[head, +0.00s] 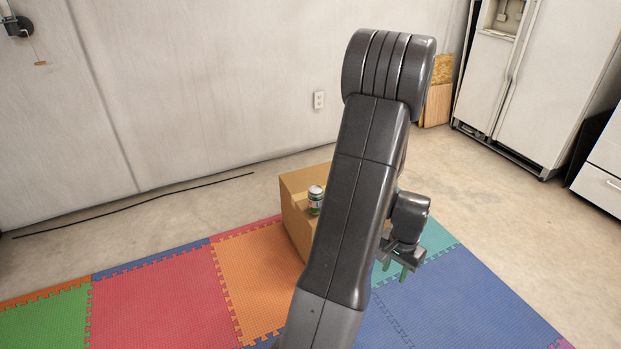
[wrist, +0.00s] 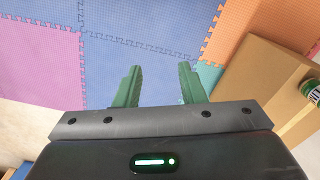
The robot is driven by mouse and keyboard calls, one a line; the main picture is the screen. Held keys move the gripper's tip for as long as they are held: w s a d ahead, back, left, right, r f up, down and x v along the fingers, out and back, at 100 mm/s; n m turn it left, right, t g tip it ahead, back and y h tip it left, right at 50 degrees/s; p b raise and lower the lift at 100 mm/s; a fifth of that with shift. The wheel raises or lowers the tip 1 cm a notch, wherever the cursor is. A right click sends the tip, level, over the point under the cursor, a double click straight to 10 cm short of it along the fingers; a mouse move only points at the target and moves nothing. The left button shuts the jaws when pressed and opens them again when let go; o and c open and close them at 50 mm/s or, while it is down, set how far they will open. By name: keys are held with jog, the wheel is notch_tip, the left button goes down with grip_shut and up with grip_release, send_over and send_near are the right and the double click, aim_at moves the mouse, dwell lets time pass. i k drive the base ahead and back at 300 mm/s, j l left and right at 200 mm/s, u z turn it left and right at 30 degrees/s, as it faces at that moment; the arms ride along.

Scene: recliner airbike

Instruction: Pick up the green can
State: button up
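The green can (head: 315,200) stands upright on top of a cardboard box (head: 297,209), just left of my arm in the head view. In the wrist view the can (wrist: 312,90) shows at the right edge, partly cut off, on the box (wrist: 250,88). My gripper (head: 404,274) is to the right of the box in the head view, pointing down over the foam mat. In the wrist view its two green fingers (wrist: 158,88) are apart with nothing between them, so it is open and empty. My arm hides part of the box.
Coloured foam mats (head: 160,302) cover the floor around the box. A white fridge (head: 520,80) stands at the back right, with wooden boards (head: 437,100) beside it. A black cable (head: 130,206) lies along the wall. The mat under my gripper is clear.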

aim_at(316, 194)
jog(key=i+u, duration=0.2)
jog(key=i, duration=0.25)
jog(key=i+l+u, duration=0.1)
jog(key=i+u, duration=0.15)
jog(key=i, duration=0.25)
jog(key=i+l+u, duration=0.2)
jog(key=i, duration=0.25)
